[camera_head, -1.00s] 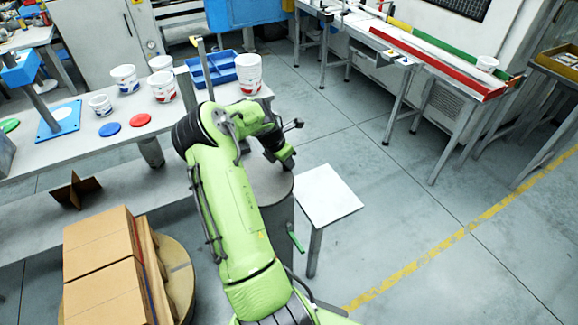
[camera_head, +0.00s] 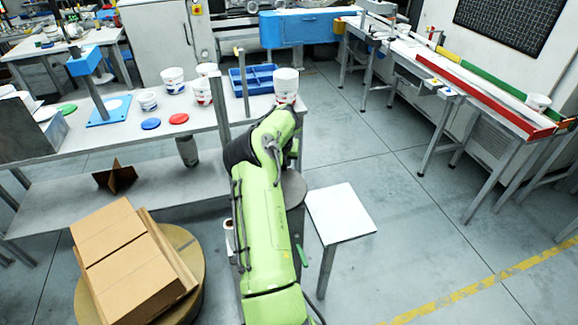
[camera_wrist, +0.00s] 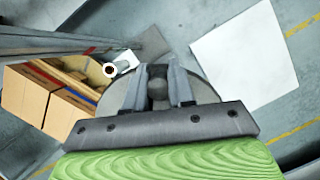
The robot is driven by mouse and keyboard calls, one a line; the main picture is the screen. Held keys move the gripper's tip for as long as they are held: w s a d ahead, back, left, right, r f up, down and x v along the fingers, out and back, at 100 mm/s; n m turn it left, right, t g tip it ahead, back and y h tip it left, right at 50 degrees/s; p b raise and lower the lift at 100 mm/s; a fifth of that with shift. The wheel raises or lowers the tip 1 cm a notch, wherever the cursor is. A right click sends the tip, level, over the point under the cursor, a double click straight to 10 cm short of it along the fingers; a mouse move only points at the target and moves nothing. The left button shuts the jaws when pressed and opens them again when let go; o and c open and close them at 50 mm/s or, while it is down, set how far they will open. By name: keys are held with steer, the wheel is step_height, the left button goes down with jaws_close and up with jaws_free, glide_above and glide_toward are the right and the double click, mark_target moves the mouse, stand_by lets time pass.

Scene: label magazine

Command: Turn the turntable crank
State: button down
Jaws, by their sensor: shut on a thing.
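The turntable (camera_head: 192,262) is a round tan disc on the floor at lower left, with cardboard boxes (camera_head: 125,255) stacked on it. It also shows at the left of the wrist view (camera_wrist: 88,67). My green arm reaches over a grey round-topped stand (camera_head: 294,190) and hides my gripper in the head view. In the wrist view my gripper (camera_wrist: 158,90) points down over a grey disc, with its two fingers on either side of a dark round knob (camera_wrist: 158,71), which looks like the crank's grip. The rest of the crank is hidden.
A long bench (camera_head: 110,150) with white tubs, coloured lids and a blue tray (camera_head: 252,78) stands behind. A white square table (camera_head: 341,212) is just right of the grey stand. A small green handle (camera_head: 303,255) sticks out low beside my arm. The floor at right is clear.

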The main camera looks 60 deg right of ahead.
steer(key=shift+w+a+n+t+y+b, duration=0.15)
steer(key=shift+w+n+t+b, duration=0.1)
steer(key=shift+w+n, duration=0.4)
steer(key=shift+w+a+n+t+y+b, duration=0.15)
steer(key=shift+w+n+t+b, duration=0.1)
steer(key=shift+w+n, duration=0.4)
steer(key=c, duration=1)
jaws_free()
steer(key=shift+a, duration=0.1)
steer(key=shift+s, duration=0.1)
steer(key=v, duration=1.5)
steer(key=shift+r, duration=0.35)
steer(key=shift+o, duration=0.2)
